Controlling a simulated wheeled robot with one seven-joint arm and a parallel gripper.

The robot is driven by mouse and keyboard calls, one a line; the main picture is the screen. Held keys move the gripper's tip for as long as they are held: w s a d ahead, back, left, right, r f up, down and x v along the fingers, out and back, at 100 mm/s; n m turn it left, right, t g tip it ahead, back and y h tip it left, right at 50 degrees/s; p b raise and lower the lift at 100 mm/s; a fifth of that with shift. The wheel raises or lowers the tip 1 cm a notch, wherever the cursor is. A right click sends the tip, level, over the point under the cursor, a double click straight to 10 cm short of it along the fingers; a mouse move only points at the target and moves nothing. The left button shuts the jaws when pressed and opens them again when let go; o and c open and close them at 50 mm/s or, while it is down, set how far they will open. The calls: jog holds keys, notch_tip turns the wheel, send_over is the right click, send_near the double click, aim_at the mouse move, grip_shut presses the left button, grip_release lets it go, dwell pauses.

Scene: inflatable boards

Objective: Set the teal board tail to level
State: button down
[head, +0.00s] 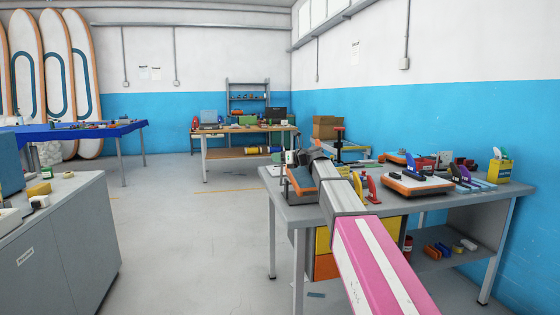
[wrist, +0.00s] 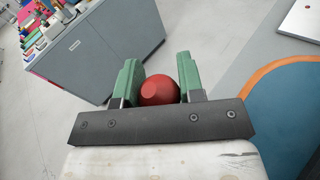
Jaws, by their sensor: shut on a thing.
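In the wrist view, my gripper (wrist: 158,88) has two green fingers on either side of a round red knob-like piece (wrist: 159,91), and is shut on it. What the red piece is fixed to is hidden behind the dark bar of my gripper. A blue-teal surface with an orange rim (wrist: 284,108) fills the right side of that view, close by and apart from the fingers; it looks like part of the teal board. In the head view, my gripper (head: 291,157) is over the left end of the right workbench, and my arm hides much of what is there.
The grey right workbench (head: 476,197) carries an orange-and-white board-like piece (head: 416,186), a yellow box (head: 499,171) and small tools. A grey cabinet (head: 65,236) stands at the left. Tall boards (head: 57,80) lean on the back wall. The floor between is mostly clear.

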jog(key=w, duration=0.1)
jog(key=w+a, duration=0.1)
jog(key=shift+w+m+h, duration=0.3)
jog(key=shift+w, duration=0.1)
jog(key=c, duration=0.8)
grip_release()
jog(key=shift+d, duration=0.1)
jog(key=v, duration=1)
jog(key=shift+d+r, duration=0.2)
jog(key=shift+d, duration=0.15)
jog(key=shift+s, duration=0.1)
